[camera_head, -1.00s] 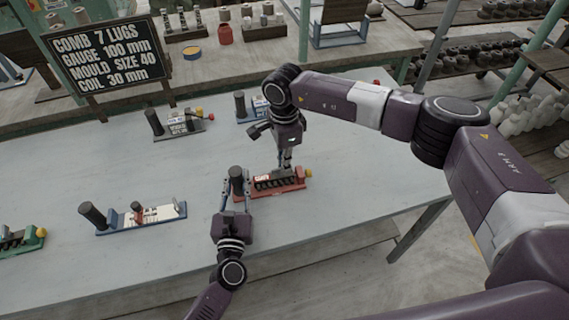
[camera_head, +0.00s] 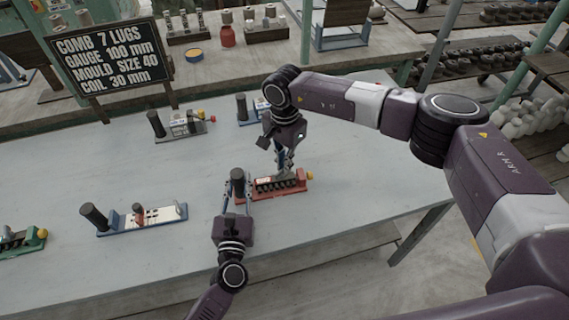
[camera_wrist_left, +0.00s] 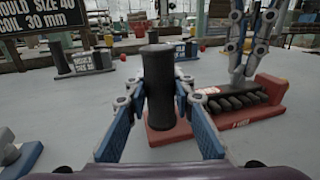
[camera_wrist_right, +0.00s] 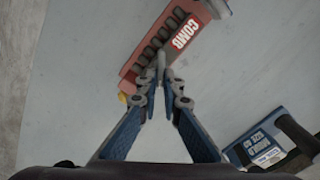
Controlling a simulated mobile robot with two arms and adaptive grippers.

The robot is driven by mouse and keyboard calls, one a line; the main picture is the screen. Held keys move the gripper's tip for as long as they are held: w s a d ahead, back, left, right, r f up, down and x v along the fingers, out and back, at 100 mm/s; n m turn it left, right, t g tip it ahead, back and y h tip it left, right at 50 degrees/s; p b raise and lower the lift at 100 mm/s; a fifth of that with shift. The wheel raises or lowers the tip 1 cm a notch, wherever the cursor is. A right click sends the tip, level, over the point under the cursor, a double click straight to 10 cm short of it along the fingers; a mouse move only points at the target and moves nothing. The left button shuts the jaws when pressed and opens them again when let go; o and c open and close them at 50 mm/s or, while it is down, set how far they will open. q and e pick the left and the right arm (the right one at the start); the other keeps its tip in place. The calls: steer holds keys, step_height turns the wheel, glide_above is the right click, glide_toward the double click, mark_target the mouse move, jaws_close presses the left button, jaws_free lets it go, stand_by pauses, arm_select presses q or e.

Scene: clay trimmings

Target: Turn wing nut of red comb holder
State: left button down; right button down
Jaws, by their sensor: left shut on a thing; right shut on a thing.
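The red comb holder (camera_head: 265,195) lies on the grey table, with a row of dark lugs, a yellow knob at its right end and a black upright handle (camera_wrist_left: 158,75) at its left end. It also shows in the left wrist view (camera_wrist_left: 268,97) and in the right wrist view (camera_wrist_right: 131,76). My left gripper (camera_head: 237,187) is shut on the black handle, one finger on each side. My right gripper (camera_head: 284,168) comes down over the lug row. Its fingertips close on a small grey piece, seemingly the wing nut (camera_wrist_right: 162,60), mostly hidden between them.
A blue holder (camera_head: 150,217) and a green holder (camera_head: 22,240) lie to the left. A grey holder (camera_head: 183,124) and another blue holder (camera_wrist_right: 265,145) lie farther back. A black sign (camera_head: 108,57) stands behind. The table front is clear.

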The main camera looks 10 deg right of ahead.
arm_select(q)
steer(key=shift+f, duration=0.1)
arm_select(e)
steer(key=c, duration=2.1)
jaws_free()
step_height(320, 180, up, 12)
arm_select(q)
steer(key=c, duration=1.6)
jaws_free()
